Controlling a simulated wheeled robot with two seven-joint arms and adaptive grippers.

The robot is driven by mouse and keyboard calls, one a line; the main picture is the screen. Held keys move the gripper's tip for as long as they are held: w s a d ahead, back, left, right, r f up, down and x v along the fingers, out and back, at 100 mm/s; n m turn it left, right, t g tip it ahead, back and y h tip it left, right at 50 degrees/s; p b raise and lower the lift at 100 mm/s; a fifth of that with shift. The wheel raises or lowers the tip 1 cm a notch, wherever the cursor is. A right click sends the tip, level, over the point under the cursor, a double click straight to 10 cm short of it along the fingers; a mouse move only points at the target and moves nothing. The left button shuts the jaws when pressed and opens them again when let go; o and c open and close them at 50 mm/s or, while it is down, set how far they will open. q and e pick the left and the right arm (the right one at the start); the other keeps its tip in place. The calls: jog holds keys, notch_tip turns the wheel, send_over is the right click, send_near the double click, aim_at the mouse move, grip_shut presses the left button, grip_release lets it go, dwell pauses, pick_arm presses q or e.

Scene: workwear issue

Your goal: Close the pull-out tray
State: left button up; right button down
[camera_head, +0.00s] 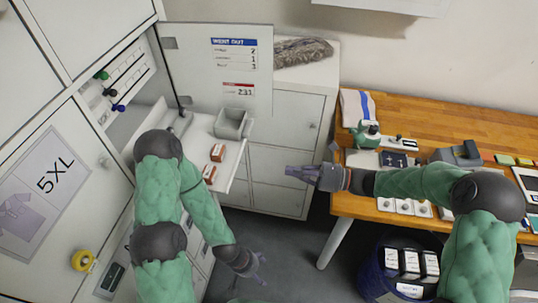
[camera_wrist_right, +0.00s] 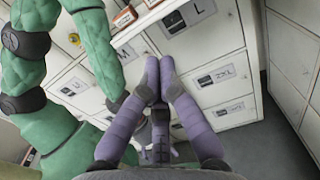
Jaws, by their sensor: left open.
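The white pull-out tray (camera_head: 201,136) sticks out of the open locker compartment at the left, over the floor. A grey bin (camera_head: 233,123) and small brown boxes (camera_head: 217,152) are on it. My left arm hides part of its near side. My left gripper (camera_head: 258,268) is open and empty, low in front of the lockers and below the tray. My right gripper (camera_head: 296,172) is to the right of the tray, apart from it, pointing left. In the right wrist view its fingers (camera_wrist_right: 160,78) come together with nothing visible between them.
An open white door (camera_head: 218,62) with a notice stands behind the tray. Labelled drawers (camera_wrist_right: 222,78) fill the right wrist view. A wooden table (camera_head: 440,120) with several items is at the right, with a dark blue bin (camera_head: 372,277) below. Floor between lockers and table is clear.

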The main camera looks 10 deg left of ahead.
pick_arm(q)
jog(key=shift+s+f+b, duration=0.15)
jog(key=shift+f+b, duration=0.55)
pick_arm(e)
jog(key=a, duration=1.3)
jog(key=shift+a, duration=0.3)
jog(key=shift+a, duration=0.1)
